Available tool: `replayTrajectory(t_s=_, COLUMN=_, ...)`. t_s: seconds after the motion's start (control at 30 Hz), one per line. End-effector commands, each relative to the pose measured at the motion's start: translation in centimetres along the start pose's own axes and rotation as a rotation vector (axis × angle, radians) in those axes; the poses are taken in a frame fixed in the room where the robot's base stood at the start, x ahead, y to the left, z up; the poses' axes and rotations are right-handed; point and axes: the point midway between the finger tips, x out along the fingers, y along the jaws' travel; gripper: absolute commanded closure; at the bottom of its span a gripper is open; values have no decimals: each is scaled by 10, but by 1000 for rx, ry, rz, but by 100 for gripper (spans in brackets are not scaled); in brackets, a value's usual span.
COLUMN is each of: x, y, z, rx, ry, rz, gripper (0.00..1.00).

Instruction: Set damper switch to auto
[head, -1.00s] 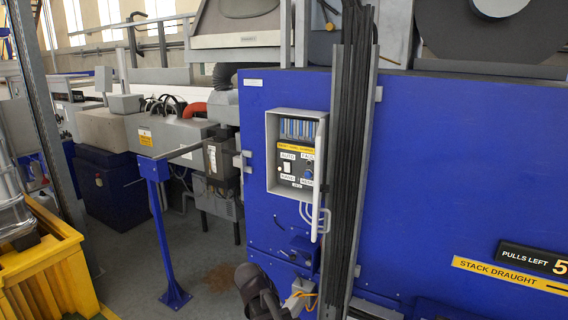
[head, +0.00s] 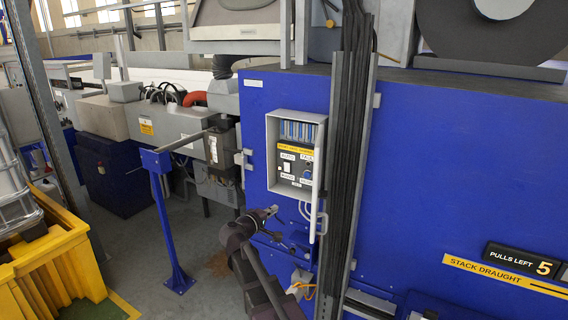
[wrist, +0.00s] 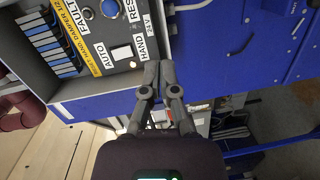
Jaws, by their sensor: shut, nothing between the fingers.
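The damper control box (head: 270,150) is an open grey box on the blue machine wall. In the wrist view its panel (wrist: 84,53) is turned sideways, at the upper left. A white rocker switch (wrist: 122,52) sits between the AUTO label (wrist: 102,52) and the HAND label (wrist: 141,46); I cannot tell which side is pressed. A blue round button (wrist: 110,8) is by the RESET label. My gripper (wrist: 158,68) is shut and empty, with its tips near the HAND end of the panel. In the head view my gripper (head: 271,211) is below the box, apart from the switch.
A white vertical handle or door edge (head: 321,180) stands at the box's right side. Dark cables (head: 347,150) run down a grey post beside it. A blue stand with a grey bar (head: 165,215) is to the left. Grey conduits (head: 305,210) hang under the box.

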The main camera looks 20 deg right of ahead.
Motion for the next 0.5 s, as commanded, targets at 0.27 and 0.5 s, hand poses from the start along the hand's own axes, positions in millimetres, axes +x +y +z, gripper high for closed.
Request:
replayTrajectory(t_s=0.27, x=-1, y=48, z=-40, rx=-93, ry=89, rz=165, gripper=100)
replayTrajectory(t_s=0.5, x=-3, y=58, z=-50, rx=-122, ry=116, rz=213, gripper=100)
